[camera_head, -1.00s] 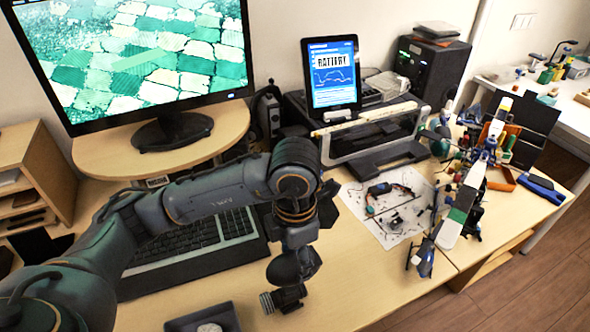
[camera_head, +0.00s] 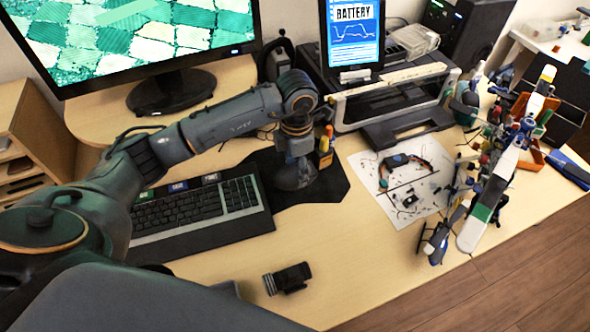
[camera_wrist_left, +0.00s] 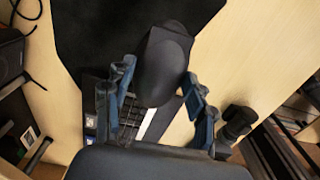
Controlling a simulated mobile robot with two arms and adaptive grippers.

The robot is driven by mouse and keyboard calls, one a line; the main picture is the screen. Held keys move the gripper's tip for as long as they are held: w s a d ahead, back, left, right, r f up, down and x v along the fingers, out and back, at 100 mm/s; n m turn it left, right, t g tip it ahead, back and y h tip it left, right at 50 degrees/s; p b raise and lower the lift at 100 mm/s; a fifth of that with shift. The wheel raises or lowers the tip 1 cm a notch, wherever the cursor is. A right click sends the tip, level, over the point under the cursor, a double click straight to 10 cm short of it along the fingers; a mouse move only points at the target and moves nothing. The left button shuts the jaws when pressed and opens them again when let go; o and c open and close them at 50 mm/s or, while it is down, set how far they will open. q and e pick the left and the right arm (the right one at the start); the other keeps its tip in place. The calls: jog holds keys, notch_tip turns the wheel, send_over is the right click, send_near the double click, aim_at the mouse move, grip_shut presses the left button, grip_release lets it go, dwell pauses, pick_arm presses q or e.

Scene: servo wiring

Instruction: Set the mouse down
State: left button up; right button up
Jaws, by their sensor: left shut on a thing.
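The dark, rounded mouse (camera_wrist_left: 165,65) sits between the fingers of my left gripper (camera_wrist_left: 155,92) in the left wrist view. The gripper is shut on it. In the head view the mouse (camera_head: 293,174) shows as a dark dome under my left gripper (camera_head: 296,155), over the black mouse pad (camera_head: 328,190). The pad (camera_wrist_left: 90,35) also shows in the wrist view. Dark on dark, I cannot tell whether the mouse touches the pad. My right gripper is not in view.
The keyboard (camera_head: 195,207) lies just left of the pad. A small black cylindrical device (camera_head: 288,279) lies nearer the front. A white sheet with small parts (camera_head: 400,183) and a model helicopter (camera_head: 490,200) are to the right.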

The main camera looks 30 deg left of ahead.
aim_at(295, 163)
pick_arm(q)
jog(key=w+f, duration=0.1)
jog(key=a+f, duration=0.1)
jog(key=shift+w+a+f, duration=0.15)
jog(key=shift+w+f, duration=0.2)
jog(key=shift+w, duration=0.05)
notch_tip(295, 163, down, 3)
jog(key=shift+p, duration=0.65)
jog(key=shift+w, duration=0.1)
jog(key=shift+f, duration=0.1)
jog(key=shift+f+b, duration=0.15)
jog(key=shift+b, duration=0.15)
jog(key=o, duration=1.2)
jog(key=shift+o, duration=0.2)
